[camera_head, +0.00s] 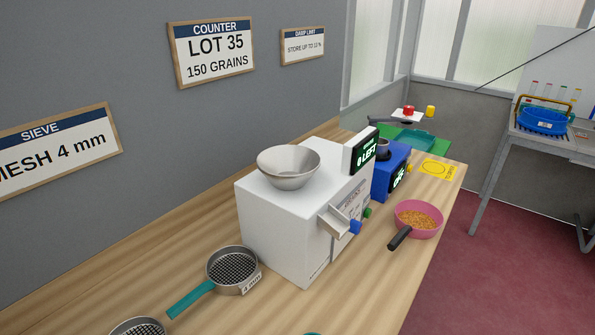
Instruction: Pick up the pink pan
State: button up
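The pink pan (436,232) stands upright on the wooden bench near its right front edge. It holds a layer of golden-brown grains (417,217). Its black handle (400,238) points toward the lower left of the picture, toward the bench's open front part. The pan is to the right of the white counter machine and apart from it. My gripper is not in view, and nothing is seen touching the pan.
The white counter machine (275,225) with a metal bowl (289,166) stands left of the pan. A blue meter (388,179) and yellow mat (438,170) are behind it. A sieve (233,267) lies front left. The bench (375,295) is bare in front of the pan.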

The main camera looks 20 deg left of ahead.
aim_at(415, 218)
jog(key=i+l+u, duration=0.55)
jog(key=i+l, duration=0.15)
jog(key=i, duration=0.05)
